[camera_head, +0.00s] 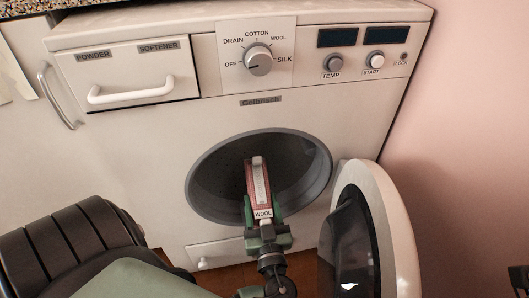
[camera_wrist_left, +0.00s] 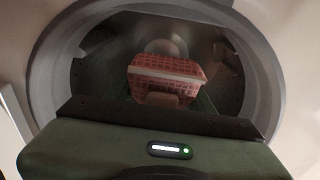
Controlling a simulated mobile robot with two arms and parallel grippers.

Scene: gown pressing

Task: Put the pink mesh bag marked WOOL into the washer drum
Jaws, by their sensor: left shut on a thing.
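The pink mesh bag (camera_head: 257,180) has a pale strip and a WOOL label at its near end. It shows in the left wrist view as a pink checked bundle (camera_wrist_left: 168,78). My left gripper (camera_head: 263,226) is shut on the bag's near end and holds it at the drum opening. In the head view the bag lies across the dark washer drum (camera_head: 221,176); how deep it reaches inside is hard to tell. The drum also shows around the bag in the left wrist view (camera_wrist_left: 92,75). My right gripper is in neither view.
The round washer door (camera_head: 388,215) stands open at the right of the opening. The grey rim (camera_head: 324,160) surrounds the drum close to the gripper. The detergent drawer (camera_head: 128,75) is shut. A pink wall (camera_head: 470,130) is at the right.

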